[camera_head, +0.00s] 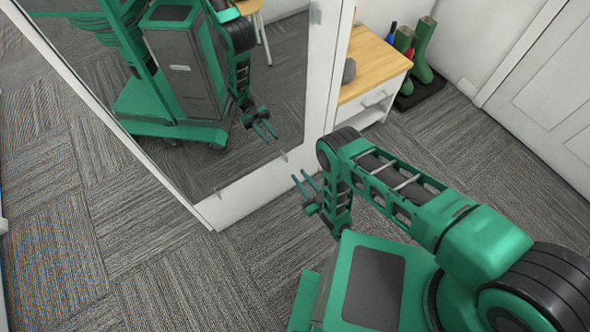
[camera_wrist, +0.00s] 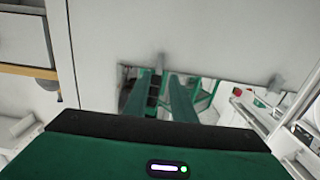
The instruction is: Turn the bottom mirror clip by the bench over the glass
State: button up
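The mirror (camera_head: 215,100) stands in a white frame, its glass reflecting my body. The bottom clip by the bench (camera_head: 284,156) is a small grey piece at the glass's lower edge; in the wrist view it (camera_wrist: 161,60) shows blurred just beyond my fingertips. I cannot tell whether it overlaps the glass. The other bottom clip (camera_head: 217,193) is farther left, and shows at right in the wrist view (camera_wrist: 276,83). My gripper (camera_head: 299,175) is open and empty, in front of the mirror's lower right part; its two green fingers (camera_wrist: 163,76) point at the near clip, apparently without touching.
The bench (camera_head: 372,62) with a wooden top and white drawer stands right of the mirror, a grey rounded object (camera_head: 349,71) on it. Green boots (camera_head: 423,50) stand on a black tray (camera_head: 420,92) beyond. A white door (camera_head: 545,90) is at right. The carpet (camera_head: 100,215) at left is clear.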

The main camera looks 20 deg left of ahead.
jog(key=shift+v, duration=1.25)
jog(key=shift+s, duration=0.1)
